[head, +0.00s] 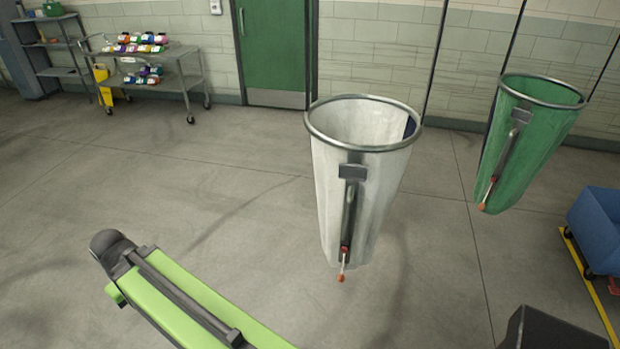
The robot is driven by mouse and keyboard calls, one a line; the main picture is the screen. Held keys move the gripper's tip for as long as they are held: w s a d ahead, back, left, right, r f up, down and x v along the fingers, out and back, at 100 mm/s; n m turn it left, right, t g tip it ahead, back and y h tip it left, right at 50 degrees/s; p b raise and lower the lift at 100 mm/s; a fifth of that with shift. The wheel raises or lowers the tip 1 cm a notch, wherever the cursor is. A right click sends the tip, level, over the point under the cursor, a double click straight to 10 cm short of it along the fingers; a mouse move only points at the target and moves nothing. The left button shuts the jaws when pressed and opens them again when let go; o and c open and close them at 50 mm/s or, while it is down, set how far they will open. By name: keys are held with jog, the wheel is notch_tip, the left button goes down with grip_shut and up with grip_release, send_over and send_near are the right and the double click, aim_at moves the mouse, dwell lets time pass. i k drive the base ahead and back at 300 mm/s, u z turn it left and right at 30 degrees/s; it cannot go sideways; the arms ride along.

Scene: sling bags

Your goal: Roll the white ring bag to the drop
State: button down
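The white ring bag (345,200) is right of centre in the head view. It is a tall, tapering white bag with a round grey metal ring (363,147) at its open top. A grey bracket with a dark bar runs down its front and ends near a red-orange tipped cord or lever (342,270). My green arm crosses the lower left, apart from the bag. My gripper does not show. I cannot identify the drop.
A similar green ring bag (535,140) hangs at the right. A blue bin (600,230) on casters stands at the right edge by a yellow floor line (592,290). A cart (165,75) with colourful items stands back left, beside a green door (272,45). Floor between is clear.

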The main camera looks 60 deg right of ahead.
aim_at(362, 145)
jog(key=z, duration=0.15)
jog(key=i, duration=0.9)
jog(key=u, duration=0.05)
